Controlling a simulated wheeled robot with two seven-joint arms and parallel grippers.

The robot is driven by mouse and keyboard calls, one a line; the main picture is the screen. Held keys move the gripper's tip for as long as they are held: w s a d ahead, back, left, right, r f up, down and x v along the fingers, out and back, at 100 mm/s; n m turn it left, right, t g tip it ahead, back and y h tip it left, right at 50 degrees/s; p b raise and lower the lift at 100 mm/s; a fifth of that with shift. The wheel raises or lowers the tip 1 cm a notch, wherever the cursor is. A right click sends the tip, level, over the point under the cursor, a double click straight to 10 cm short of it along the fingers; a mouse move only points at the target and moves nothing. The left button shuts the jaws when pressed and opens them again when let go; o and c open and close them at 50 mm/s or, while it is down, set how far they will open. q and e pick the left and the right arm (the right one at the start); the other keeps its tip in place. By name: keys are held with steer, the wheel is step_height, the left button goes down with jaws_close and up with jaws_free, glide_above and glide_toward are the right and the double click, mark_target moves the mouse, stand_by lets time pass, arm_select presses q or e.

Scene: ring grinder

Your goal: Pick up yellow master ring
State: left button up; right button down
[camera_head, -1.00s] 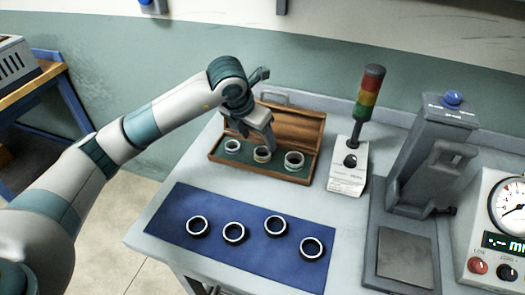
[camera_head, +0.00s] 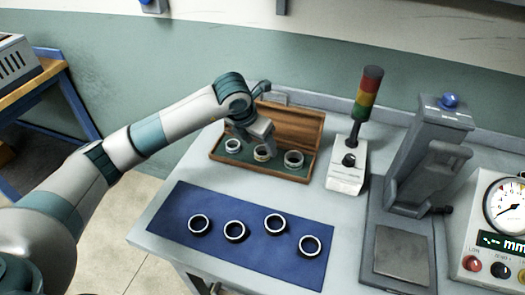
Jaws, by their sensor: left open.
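The yellow master ring (camera_head: 262,154) looks pale gold and sits in the middle of three rings in the open wooden case (camera_head: 215,156). A whitish ring (camera_head: 233,146) lies to its left and a pale grey-green ring (camera_head: 293,159) to its right. My left gripper (camera_head: 265,146) is open, pointing down right at the middle ring. Its fingers cover part of the ring's far side. I cannot tell whether they touch it. My right gripper is out of view.
Several dark rings with bright rims lie on a blue mat (camera_head: 180,240) at the front. A signal light (camera_head: 368,95) on a white base stands right of the case. A grey press-like fixture (camera_head: 425,165) and a dial gauge box (camera_head: 490,235) stand farther right.

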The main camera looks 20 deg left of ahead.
mark_target(260, 148)
arm_select(q)
steer(key=shift+p+x, duration=0.35)
steer(key=shift+x, duration=1.25)
steer(key=shift+s+a, duration=0.1)
steer(key=shift+s, duration=0.05)
steer(key=c, duration=1.2)
